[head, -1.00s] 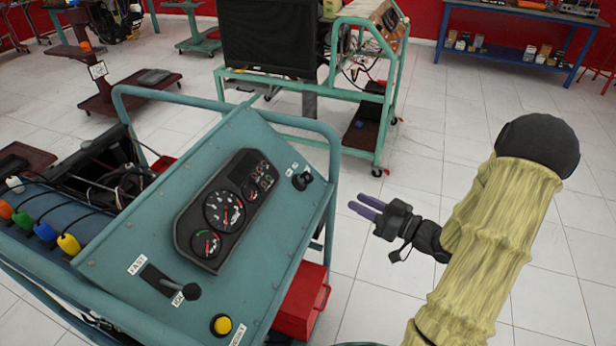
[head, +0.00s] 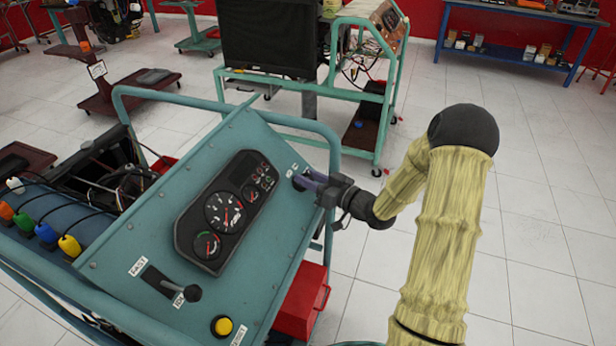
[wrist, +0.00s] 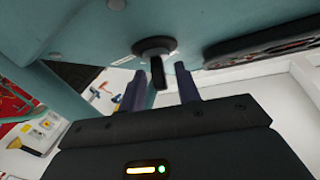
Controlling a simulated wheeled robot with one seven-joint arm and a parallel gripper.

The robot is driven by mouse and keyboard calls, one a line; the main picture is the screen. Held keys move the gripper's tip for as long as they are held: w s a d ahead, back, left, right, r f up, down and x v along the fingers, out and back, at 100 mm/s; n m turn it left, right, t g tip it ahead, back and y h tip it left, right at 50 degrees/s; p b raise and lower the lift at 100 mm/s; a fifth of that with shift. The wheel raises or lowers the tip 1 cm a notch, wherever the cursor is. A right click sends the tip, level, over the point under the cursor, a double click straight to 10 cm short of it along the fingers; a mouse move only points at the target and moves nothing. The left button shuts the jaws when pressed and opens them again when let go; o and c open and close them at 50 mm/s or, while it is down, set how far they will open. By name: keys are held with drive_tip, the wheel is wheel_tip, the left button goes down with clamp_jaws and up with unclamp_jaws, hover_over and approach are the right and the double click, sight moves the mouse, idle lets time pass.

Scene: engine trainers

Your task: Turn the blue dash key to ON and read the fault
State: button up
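The blue-green trainer's sloped dash panel (head: 282,240) fills the left middle of the head view. Its key is black; it shows in the wrist view (wrist: 157,70) as a bar standing out from a round black base on the panel. In the head view my gripper (head: 306,181) is at the panel's upper right and mostly covers the key. My gripper is open, with one finger on each side of the key's bar and visible gaps. The gauge cluster (head: 203,222) has dials with red needles and small symbols; I cannot read any fault.
A lever (head: 188,293) and a yellow button (head: 222,326) are on the lower panel. A tube frame (head: 334,140) runs around the panel close to my gripper. A red box (head: 303,303) is below right. The floor at right is clear.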

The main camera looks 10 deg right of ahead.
drive_tip(key=shift+w+a, duration=0.25)
clamp_jaws()
drive_tip(key=shift+r, duration=0.1)
drive_tip(key=m+t+h+p, duration=0.1)
drive_tip(key=m+h, duration=0.1)
drive_tip(key=shift+m, duration=0.4)
drive_tip(key=m+h+p, duration=0.1)
drive_tip(key=m+h, duration=0.1)
drive_tip(key=m, duration=0.1)
drive_tip(key=shift+t+h, duration=0.3)
drive_tip(key=shift+h, duration=0.1)
drive_tip(key=shift+w+d, duration=0.1)
